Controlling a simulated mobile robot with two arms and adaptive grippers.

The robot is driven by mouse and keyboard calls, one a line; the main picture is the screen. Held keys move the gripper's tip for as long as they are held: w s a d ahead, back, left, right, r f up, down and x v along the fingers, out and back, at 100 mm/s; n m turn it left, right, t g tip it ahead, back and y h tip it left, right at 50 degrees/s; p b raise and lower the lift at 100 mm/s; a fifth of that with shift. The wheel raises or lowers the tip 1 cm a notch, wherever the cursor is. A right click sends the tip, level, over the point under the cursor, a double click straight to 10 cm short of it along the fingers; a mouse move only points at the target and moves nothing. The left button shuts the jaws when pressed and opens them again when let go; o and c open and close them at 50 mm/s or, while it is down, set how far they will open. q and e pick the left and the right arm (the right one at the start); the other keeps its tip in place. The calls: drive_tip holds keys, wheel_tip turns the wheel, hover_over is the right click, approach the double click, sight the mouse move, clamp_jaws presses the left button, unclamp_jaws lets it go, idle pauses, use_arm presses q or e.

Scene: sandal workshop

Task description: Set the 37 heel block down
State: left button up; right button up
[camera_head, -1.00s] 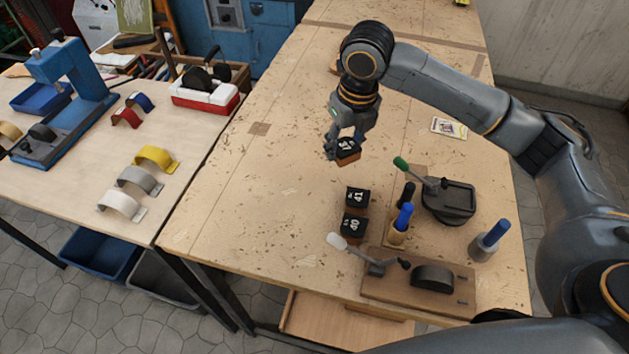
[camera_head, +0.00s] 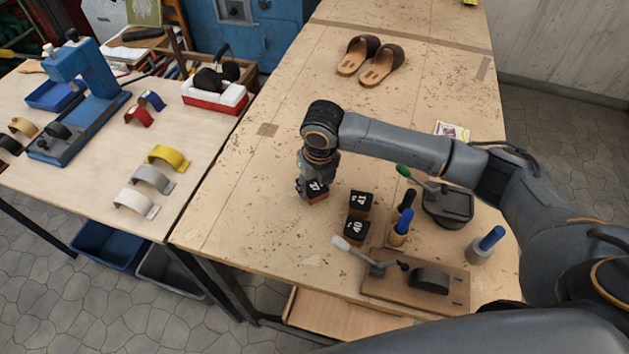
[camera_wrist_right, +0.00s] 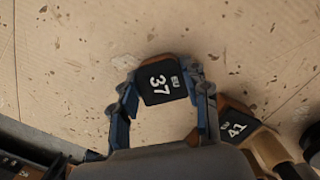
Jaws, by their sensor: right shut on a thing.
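The 37 heel block (camera_wrist_right: 163,82) has a black top with "37" in white and brown sides. My right gripper (camera_wrist_right: 161,90) is shut on it, one finger on each side, in the right wrist view. In the head view the right gripper (camera_head: 312,188) holds the heel block (camera_head: 317,192) low at the bench, left of the 41 block (camera_head: 361,202). I cannot tell whether its underside touches the bench (camera_head: 240,215). The 41 block also shows in the right wrist view (camera_wrist_right: 236,126), close to the right finger. My left gripper is not in view.
The 40 block (camera_head: 358,231) sits in front of the 41 block. Bottles, a black clamp (camera_head: 447,207) and a wooden jig (camera_head: 415,287) stand to the right. Brown sandals (camera_head: 371,60) lie at the back. The bench left of the gripper is clear.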

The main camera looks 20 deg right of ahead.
sight(317, 192)
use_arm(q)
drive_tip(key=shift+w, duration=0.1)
use_arm(e)
drive_tip(key=shift+f, duration=0.1)
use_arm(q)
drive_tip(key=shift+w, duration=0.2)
use_arm(e)
drive_tip(key=o, duration=1.1)
drive_tip(key=shift+o, duration=0.2)
use_arm(q)
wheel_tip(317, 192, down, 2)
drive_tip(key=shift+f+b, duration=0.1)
drive_tip(key=shift+b, duration=0.95)
use_arm(e)
wheel_tip(317, 192, up, 12)
drive_tip(key=s, duration=0.1)
drive_tip(key=shift+s, duration=0.35)
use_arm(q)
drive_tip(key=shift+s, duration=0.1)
